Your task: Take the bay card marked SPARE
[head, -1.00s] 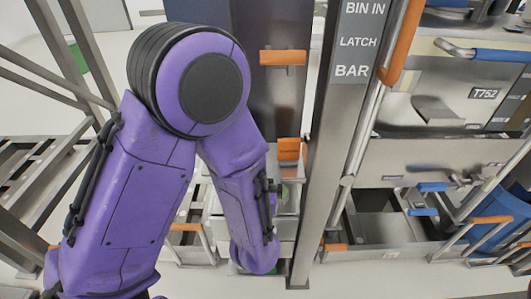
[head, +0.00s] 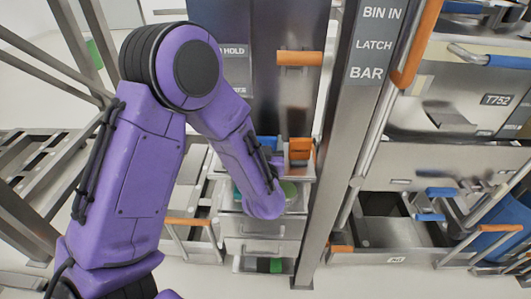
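My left arm (head: 130,150) is purple and crosses the left half of the head view. Its wrist end (head: 265,203) hangs over an open grey drawer unit (head: 262,228) near the picture's middle. The fingers of that gripper are hidden or cannot be made out, so I cannot see whether it holds anything. No card with the word SPARE is readable. A grey panel with a label ending in HOLD (head: 236,50) shows partly behind the arm. An orange piece (head: 300,148) stands at the back of the drawer unit. My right gripper is out of view.
A steel post (head: 345,130) marked BIN IN LATCH BAR stands right of the drawers, with an orange handle (head: 417,45) beside it. An orange handle (head: 300,59) is on the dark panel. Steel bins, one marked T752 (head: 497,100), fill the right. A slatted rack (head: 50,170) stands left.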

